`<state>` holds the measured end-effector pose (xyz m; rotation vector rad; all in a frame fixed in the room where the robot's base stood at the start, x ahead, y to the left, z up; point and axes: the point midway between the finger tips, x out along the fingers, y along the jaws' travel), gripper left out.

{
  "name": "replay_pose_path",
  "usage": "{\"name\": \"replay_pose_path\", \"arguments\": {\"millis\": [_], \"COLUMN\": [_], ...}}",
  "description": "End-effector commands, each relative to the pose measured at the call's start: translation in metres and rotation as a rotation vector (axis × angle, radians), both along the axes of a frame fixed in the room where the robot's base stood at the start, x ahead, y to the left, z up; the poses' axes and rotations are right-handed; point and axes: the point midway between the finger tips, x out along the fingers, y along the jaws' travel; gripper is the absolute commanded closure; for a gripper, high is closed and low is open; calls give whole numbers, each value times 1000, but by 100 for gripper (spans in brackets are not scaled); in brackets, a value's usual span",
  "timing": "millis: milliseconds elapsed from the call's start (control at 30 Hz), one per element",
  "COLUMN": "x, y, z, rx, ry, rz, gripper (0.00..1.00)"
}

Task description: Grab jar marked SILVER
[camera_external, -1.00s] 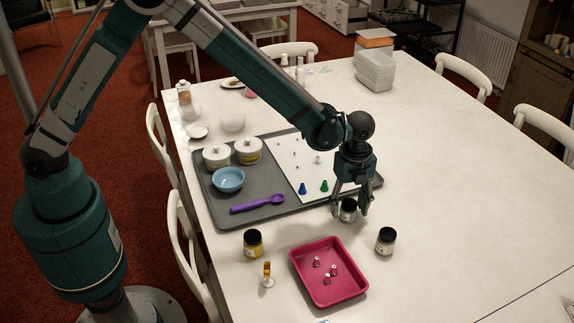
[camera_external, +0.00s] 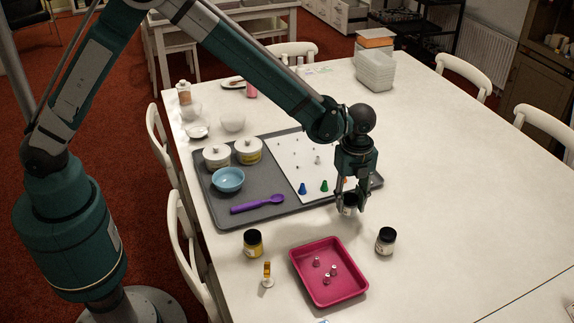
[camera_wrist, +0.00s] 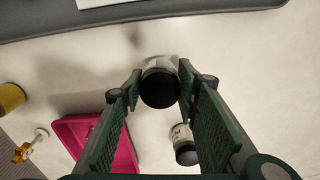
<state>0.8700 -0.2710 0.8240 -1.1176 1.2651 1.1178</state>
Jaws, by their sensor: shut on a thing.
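My gripper (camera_external: 350,201) is low over the table, just in front of the grey tray, with its fingers pointing down. It is shut on a small jar with a black lid (camera_wrist: 160,88), whose pale side (camera_external: 348,210) shows between the fingers in the external view. I cannot read this jar's label or tell whether it touches the table. A second black-lidded jar (camera_external: 385,241) with a pale label stands to the right and also shows in the wrist view (camera_wrist: 184,148). A yellow jar with a black lid (camera_external: 253,243) stands to the left. SILVER is not legible on any jar.
A pink tray (camera_external: 308,282) with small pieces lies in front of the gripper. The grey tray (camera_external: 224,212) behind holds a blue bowl (camera_external: 228,179), white pots and a purple scoop (camera_external: 257,204). A small amber-topped item (camera_external: 267,273) stands left of the pink tray. Table space to the right is clear.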

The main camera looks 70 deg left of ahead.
Motion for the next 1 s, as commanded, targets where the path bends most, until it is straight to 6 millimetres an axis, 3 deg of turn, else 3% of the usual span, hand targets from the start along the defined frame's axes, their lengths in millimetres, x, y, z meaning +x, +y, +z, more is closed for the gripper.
{"name": "replay_pose_path", "arguments": {"millis": [300,500,1000], "x": [0,0,0], "y": [0,0,0], "z": [50,70,77], "rx": [0,0,0], "ry": [0,0,0], "rz": [0,0,0], "gripper": [83,83,83]}}
